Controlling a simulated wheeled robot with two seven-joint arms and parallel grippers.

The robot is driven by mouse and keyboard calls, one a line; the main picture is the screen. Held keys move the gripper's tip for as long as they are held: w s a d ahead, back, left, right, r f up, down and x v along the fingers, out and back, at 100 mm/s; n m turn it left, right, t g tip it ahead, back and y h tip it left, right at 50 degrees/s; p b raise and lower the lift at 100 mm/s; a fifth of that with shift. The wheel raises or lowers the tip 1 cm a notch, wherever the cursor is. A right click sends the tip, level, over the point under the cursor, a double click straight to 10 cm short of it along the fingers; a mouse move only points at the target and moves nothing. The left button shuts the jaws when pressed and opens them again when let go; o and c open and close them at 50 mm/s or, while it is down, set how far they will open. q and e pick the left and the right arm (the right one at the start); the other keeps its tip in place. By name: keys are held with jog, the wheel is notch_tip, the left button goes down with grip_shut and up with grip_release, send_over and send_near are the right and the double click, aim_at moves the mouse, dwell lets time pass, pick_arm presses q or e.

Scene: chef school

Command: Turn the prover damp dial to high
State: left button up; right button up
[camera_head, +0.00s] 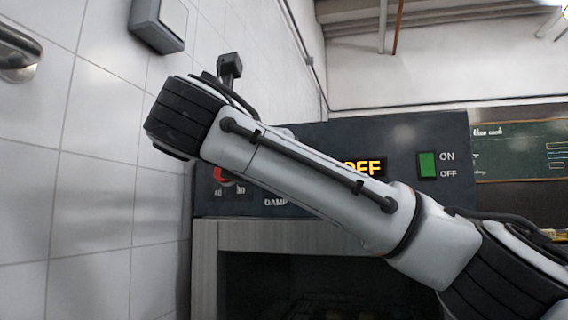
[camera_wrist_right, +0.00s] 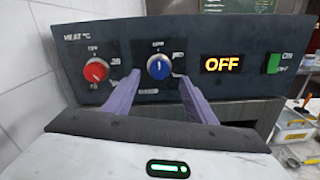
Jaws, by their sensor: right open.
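The prover's dark control panel (camera_wrist_right: 225,50) faces me. The blue damp dial (camera_wrist_right: 158,67) is near its middle, with a pale mark on its upper part. My right gripper (camera_wrist_right: 159,77) is open, with its two purple fingertips on either side of the blue dial, seemingly just in front of the panel; contact cannot be told. In the head view my right arm crosses the panel and hides the blue dial and the right gripper. Part of the DAMP lettering (camera_head: 275,202) shows below the arm. My left gripper is not in view.
A red heat dial (camera_wrist_right: 96,70) sits left of the blue one. An orange OFF display (camera_wrist_right: 224,64) and a green switch (camera_head: 428,165) are to the right. A tiled wall (camera_head: 95,190) stands close on the left. The prover's opening (camera_head: 290,285) lies below the panel.

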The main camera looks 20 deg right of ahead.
jog(key=p+x, duration=0.1)
jog(key=x, duration=0.5)
jog(key=shift+w+p, duration=0.2)
jog(key=shift+p, duration=0.1)
jog(key=shift+d, duration=0.15)
jog(key=shift+c, duration=0.2)
jog(key=c, duration=1)
